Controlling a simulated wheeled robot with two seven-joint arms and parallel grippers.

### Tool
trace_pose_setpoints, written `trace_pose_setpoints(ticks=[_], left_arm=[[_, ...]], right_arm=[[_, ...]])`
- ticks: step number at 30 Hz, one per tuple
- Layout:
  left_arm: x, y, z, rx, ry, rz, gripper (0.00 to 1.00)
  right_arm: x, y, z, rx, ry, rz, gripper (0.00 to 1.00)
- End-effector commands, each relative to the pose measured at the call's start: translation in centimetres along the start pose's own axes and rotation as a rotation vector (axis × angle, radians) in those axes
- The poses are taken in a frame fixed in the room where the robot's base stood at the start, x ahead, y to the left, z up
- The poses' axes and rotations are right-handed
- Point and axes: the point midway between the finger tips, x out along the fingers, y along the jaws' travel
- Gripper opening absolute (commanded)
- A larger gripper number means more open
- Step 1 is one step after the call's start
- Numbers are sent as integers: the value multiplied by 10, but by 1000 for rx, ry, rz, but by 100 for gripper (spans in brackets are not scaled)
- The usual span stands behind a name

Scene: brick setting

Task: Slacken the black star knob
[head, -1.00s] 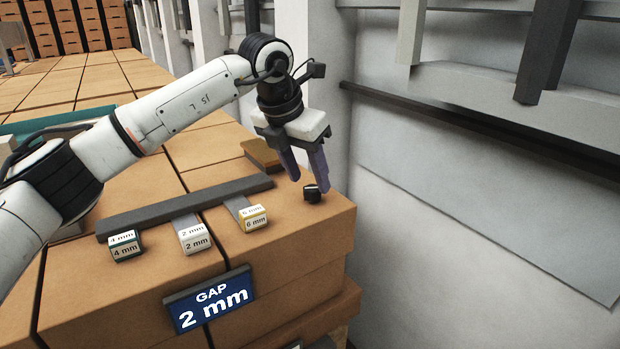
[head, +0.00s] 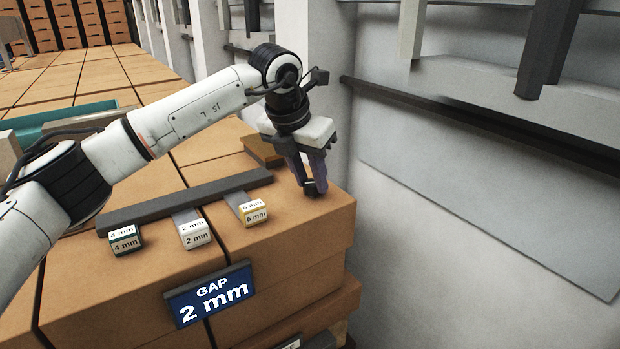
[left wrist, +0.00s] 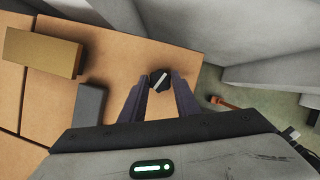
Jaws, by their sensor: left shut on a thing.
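The black star knob (head: 310,187) sits on the brick top near its right front corner. It is small and dark, with a pale bar across its top in the left wrist view (left wrist: 159,80). My left gripper (head: 315,188) points down over it, with a purple-grey finger on each side. It is shut on the knob, and the fingers hide part of the knob's sides in the head view. In the left wrist view my fingertips (left wrist: 160,88) flank the knob. My right gripper is not in view.
A dark bar (head: 150,208) lies left of the knob, with gauge tabs marked 4 mm (head: 125,241), 2 mm (head: 195,234) and 6 mm (head: 253,212). A sign (head: 210,294) reads "GAP 2 mm". A brown block (head: 262,150) lies behind my gripper. A grey wall (head: 450,200) stands close on the right.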

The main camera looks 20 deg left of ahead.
Motion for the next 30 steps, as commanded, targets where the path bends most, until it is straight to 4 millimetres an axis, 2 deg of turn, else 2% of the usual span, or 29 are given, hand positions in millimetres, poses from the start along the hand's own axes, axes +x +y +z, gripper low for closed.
trace_pose_setpoints(ticks=[9, 20, 21, 24, 30], left_arm=[[1, -2, 0, -270, -2, 113, 6], [0, -2, 1, -308, -3, 128, 6], [0, -2, 1, -308, -3, 128, 30], [0, -2, 1, -308, -3, 127, 47], [0, -2, 1, -307, -2, 127, 47]], right_arm=[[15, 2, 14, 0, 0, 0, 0], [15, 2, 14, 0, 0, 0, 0], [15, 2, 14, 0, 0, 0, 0], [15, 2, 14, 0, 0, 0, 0], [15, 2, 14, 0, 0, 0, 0]])
